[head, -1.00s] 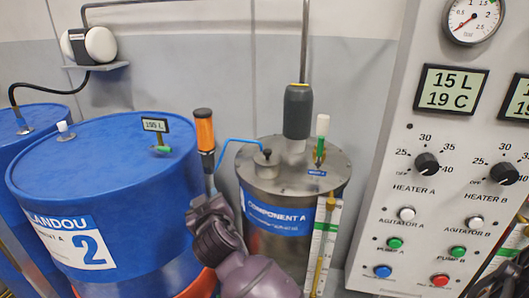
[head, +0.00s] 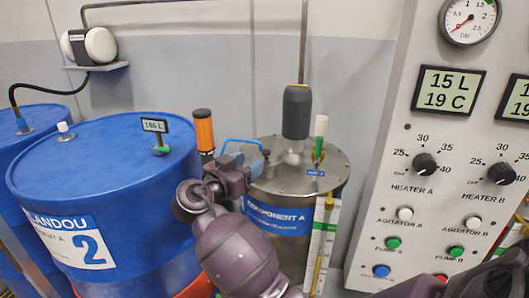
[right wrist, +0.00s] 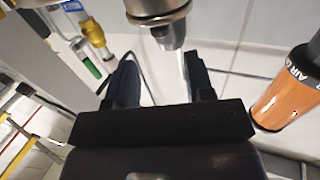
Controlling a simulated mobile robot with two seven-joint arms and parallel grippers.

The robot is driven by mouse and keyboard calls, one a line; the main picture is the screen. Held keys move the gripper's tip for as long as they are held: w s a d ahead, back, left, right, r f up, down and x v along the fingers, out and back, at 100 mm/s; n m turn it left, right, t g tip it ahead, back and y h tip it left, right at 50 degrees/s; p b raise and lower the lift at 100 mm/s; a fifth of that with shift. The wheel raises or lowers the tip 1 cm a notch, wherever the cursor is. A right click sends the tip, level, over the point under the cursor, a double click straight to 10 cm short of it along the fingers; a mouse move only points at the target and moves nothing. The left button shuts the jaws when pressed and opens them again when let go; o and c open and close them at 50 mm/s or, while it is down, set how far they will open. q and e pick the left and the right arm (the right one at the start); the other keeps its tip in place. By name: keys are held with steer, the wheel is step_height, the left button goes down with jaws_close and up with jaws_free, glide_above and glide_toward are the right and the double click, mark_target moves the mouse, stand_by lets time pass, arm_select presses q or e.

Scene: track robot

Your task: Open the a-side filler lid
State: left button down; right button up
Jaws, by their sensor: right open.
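The component A tank (head: 275,222) is a steel drum with a blue label and a round metal top (head: 315,178). A small filler lid with a dark knob showed at the left of this top; my right gripper (head: 250,160) now covers most of that spot in the head view. A thin blue loop (head: 240,143) shows just behind the gripper. In the right wrist view the two jaws (right wrist: 160,85) stand apart with nothing clearly between them. A round metal part with a dark tip (right wrist: 162,20) shows beyond them. My left gripper is not in view.
An orange cylinder (head: 204,130) stands close left of the gripper; it also shows in the right wrist view (right wrist: 285,92). Blue drums stand left, the control panel (head: 440,200) right.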

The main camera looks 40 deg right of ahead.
mark_target(264, 153)
steer(key=x, duration=0.7)
jaws_close()
